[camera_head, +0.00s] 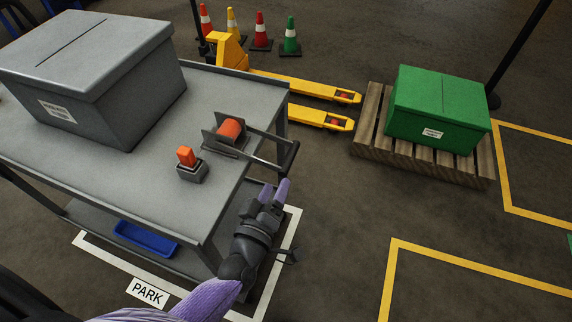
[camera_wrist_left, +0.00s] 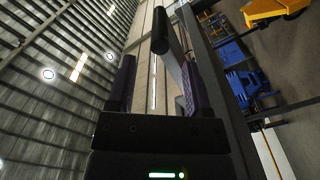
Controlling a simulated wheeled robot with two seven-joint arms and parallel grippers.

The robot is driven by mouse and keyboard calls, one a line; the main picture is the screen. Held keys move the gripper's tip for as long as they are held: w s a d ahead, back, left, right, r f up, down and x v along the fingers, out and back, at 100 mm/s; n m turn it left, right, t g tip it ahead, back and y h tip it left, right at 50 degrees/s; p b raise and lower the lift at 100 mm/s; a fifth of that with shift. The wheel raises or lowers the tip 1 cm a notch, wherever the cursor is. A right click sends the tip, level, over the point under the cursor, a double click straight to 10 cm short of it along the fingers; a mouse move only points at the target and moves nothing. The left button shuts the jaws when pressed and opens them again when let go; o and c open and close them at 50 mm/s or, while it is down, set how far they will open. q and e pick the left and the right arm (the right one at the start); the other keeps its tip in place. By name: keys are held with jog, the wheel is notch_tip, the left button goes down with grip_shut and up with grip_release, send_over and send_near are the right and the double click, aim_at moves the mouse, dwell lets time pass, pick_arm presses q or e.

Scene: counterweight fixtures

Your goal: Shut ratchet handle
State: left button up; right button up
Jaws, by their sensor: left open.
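The ratchet (camera_head: 228,130) has an orange drum in a grey bracket on the grey cart's top, near its right edge. Its ratchet handle (camera_head: 290,158) is a dark frame with a crossbar grip, sticking out to the right past the cart's edge. My left gripper (camera_head: 274,191) is open, with purple fingers pointing up toward the handle, just below the crossbar in the picture. In the left wrist view the dark handle grip (camera_wrist_left: 160,30) appears ahead, between the lines of the open fingers (camera_wrist_left: 158,65). I cannot tell whether they touch it. My right gripper is not in view.
The cart (camera_head: 150,160) also carries a grey box (camera_head: 90,75) and an orange switch (camera_head: 187,158) on a grey base. A blue tray (camera_head: 146,239) lies on its lower shelf. A green box (camera_head: 436,110) on a pallet, a yellow pallet jack (camera_head: 300,88) and cones stand beyond.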

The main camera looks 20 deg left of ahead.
aim_at(283, 172)
pick_arm(q)
jog(key=w+b, duration=0.1)
jog(key=w, duration=0.5)
jog(key=shift+d+f, duration=0.1)
jog(key=shift+d, duration=0.05)
jog(key=shift+w, duration=0.4)
jog(key=c, duration=0.8)
grip_shut()
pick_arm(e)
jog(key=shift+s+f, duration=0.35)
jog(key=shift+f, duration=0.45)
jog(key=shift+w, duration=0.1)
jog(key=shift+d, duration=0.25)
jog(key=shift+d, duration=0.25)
